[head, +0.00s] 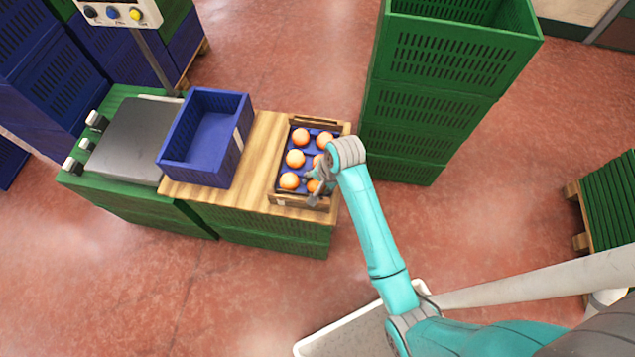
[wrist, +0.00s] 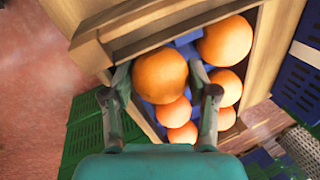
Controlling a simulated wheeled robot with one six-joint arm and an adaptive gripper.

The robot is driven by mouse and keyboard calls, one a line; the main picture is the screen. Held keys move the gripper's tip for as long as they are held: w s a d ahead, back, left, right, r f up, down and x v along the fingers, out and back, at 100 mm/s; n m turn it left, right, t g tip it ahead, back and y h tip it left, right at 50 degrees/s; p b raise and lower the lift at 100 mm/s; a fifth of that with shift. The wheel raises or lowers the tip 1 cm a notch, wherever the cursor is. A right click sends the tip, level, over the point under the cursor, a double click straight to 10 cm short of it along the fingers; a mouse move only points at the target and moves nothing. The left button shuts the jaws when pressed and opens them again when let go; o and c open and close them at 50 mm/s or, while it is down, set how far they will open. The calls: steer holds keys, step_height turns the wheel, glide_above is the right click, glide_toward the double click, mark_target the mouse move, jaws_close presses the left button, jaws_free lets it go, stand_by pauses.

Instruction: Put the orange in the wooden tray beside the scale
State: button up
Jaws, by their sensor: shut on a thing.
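The wooden tray (head: 297,201) sits on a wooden board on green crates, with a blue inner liner and several oranges in it. My gripper (head: 315,187) is at the tray's near right corner. In the wrist view my gripper (wrist: 160,78) is shut on an orange (wrist: 158,72), with one finger on each side. The held orange is at a corner of the tray, close to its wooden end wall (wrist: 165,32). I cannot tell whether it touches the liner. Other oranges (wrist: 226,41) lie beside and beyond it. The scale's grey platform (head: 127,140) is at the left.
An empty blue crate (head: 205,137) stands between the scale and the tray. A tall stack of green crates (head: 415,105) rises just right of the tray. Blue crates (head: 60,80) are stacked at the far left. The red floor in front is clear.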

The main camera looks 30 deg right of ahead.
steer(key=shift+f, duration=0.35)
stand_by(0.3)
steer(key=o, duration=1.5)
steer(key=shift+r, duration=0.15)
steer(key=shift+r, duration=3.9)
